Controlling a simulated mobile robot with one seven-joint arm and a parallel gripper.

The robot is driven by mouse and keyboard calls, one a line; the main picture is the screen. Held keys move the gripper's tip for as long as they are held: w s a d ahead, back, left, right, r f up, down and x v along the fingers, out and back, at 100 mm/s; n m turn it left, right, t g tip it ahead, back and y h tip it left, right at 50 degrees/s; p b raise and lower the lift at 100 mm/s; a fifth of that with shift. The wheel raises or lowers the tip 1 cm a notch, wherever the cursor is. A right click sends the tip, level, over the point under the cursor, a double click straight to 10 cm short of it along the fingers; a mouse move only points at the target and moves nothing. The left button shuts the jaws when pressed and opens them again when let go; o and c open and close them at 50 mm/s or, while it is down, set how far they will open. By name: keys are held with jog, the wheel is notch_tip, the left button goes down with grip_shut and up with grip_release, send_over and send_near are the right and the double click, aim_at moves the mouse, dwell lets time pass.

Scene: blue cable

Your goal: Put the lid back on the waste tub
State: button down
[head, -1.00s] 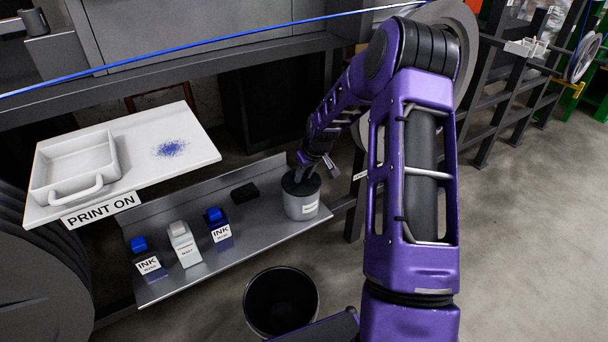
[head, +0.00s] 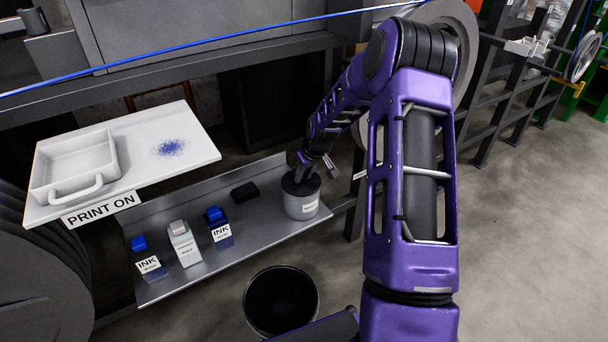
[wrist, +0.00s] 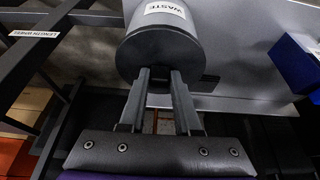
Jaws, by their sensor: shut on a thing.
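The waste tub (head: 301,206) is a grey cylinder with a white label, standing upright at the right end of the metal shelf. Its label and side also show at the top of the wrist view (wrist: 180,22). A dark round lid (head: 293,187) is at the tub's mouth; it also shows as a dark disc in the wrist view (wrist: 150,50). My gripper (head: 304,168) is directly over the tub, its fingers (wrist: 160,78) shut on the lid at its middle. The fingers hide the gripped part. I cannot tell whether the lid is fully seated.
Two blue-capped ink bottles (head: 148,262) (head: 219,230) and a white bottle (head: 183,244) stand left on the shelf (head: 200,277). A small black block (head: 244,192) lies behind. A white board (head: 200,150) holds a tray. An open black bin (head: 281,303) stands below on the floor.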

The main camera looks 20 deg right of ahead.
dwell(0.3)
jog(key=c, duration=0.5)
grip_release()
jog(key=shift+c, duration=0.2)
jog(key=shift+o, duration=0.3)
jog(key=o, duration=0.4)
notch_tip(320, 180, up, 7)
jog(key=p, duration=0.4)
